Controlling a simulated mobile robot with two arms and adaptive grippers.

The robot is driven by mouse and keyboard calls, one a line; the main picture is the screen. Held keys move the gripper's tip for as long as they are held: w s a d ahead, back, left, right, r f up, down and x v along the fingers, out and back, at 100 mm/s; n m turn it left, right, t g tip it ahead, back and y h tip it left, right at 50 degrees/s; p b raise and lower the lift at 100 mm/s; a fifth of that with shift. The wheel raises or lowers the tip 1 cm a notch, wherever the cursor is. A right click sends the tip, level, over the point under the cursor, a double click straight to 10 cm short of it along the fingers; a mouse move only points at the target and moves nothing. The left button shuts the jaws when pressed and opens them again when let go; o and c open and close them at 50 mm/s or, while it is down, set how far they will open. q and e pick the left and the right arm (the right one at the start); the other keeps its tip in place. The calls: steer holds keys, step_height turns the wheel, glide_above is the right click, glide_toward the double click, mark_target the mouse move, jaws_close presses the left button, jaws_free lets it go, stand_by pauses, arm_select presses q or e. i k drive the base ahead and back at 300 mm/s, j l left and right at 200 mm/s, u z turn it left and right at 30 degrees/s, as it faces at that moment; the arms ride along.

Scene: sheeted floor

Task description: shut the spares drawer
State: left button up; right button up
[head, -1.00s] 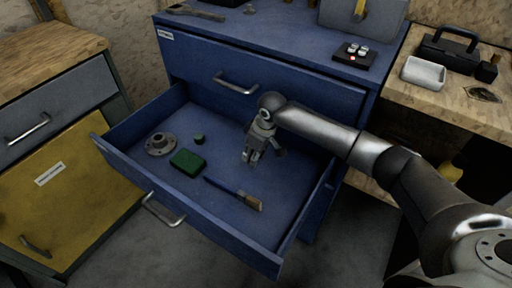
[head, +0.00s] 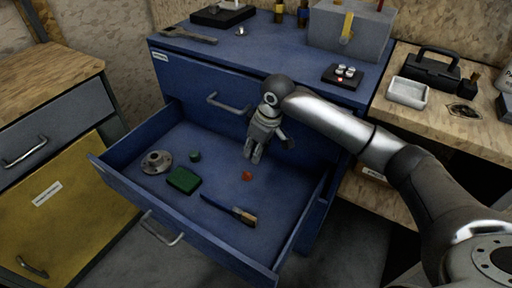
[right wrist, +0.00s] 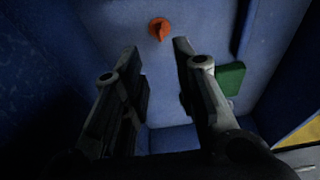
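A blue drawer (head: 180,227) is pulled far out of the blue cabinet (head: 190,68) in the head view. I take it as the spares drawer; the labels are too small to read. Its silver bar handle (head: 161,230) is on the front. My right gripper (head: 253,156) points down into the back part of the drawer, above its floor. In the right wrist view its two fingers (right wrist: 158,60) are apart, with nothing between them. A small orange piece (head: 247,176) lies on the drawer floor just beyond the fingertips. My left gripper is not in view.
The drawer also holds a grey flanged part (head: 157,162), a green block (head: 183,180), a small green cylinder (head: 194,156) and a brush (head: 228,208). An upper drawer with a handle (head: 228,103) is shut. A yellow-fronted cabinet (head: 62,215) stands left, a wooden bench (head: 430,125) right.

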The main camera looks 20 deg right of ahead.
mark_target(285, 187)
steer(key=k+l, duration=0.8)
steer(key=l, duration=0.1)
